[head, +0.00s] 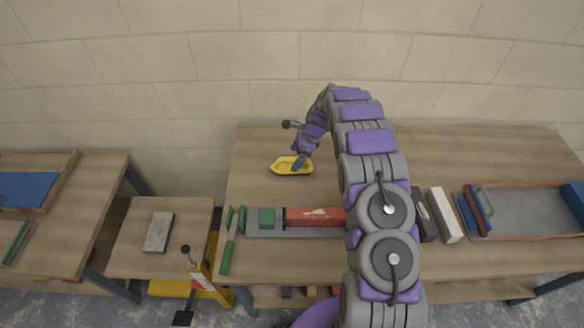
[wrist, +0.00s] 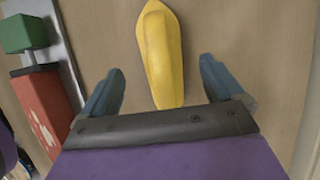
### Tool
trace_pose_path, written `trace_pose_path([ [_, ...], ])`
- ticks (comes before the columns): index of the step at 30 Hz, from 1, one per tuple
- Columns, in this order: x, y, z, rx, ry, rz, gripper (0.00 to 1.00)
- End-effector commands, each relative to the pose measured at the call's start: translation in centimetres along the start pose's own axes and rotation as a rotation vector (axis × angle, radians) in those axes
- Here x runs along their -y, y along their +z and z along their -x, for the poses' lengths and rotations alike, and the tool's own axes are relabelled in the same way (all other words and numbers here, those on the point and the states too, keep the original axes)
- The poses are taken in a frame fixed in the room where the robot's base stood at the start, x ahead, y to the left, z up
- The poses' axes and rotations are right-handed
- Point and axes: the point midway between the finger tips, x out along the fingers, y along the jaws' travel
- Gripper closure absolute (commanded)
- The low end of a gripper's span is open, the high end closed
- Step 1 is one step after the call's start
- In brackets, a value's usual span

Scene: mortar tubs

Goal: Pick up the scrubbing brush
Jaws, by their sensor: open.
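A yellow, boat-shaped object (head: 291,168), which I take to be the scrubbing brush, lies on the wooden table near its back left. No bristles show, so I cannot be sure. In the wrist view the yellow object (wrist: 160,50) is long, with one end pointing between my fingers. In the wrist view my gripper (wrist: 161,66) is open, with one finger on each side of the yellow object and gaps on both sides. Nothing is held.
A grey tool with a green block (head: 266,217) and a red block (head: 315,217) lies in front of the brush. A green-handled tool (head: 232,240) lies left of it. A white block (head: 445,215) and a grey tray (head: 520,234) stand right. A brick wall is behind.

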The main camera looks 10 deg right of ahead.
Motion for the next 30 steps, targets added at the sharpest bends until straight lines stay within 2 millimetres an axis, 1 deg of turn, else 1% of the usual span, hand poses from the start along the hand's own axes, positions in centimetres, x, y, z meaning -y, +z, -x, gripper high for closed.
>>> trace_pose_path([
  [5,0.1,0.0,-0.8,-0.001,-0.001,0.001,0.06],
  [15,0.1,0.2,-5.2,0.000,0.002,0.000,0.06],
  [17,0.1,0.2,-5.5,0.000,0.001,0.000,0.06],
  [22,0.2,0.3,-5.3,0.000,-0.001,0.000,0.06],
  [23,0.2,0.3,-5.3,0.000,-0.001,0.000,0.07],
  [30,0.2,0.3,-5.3,0.000,-0.001,0.001,0.30],
])
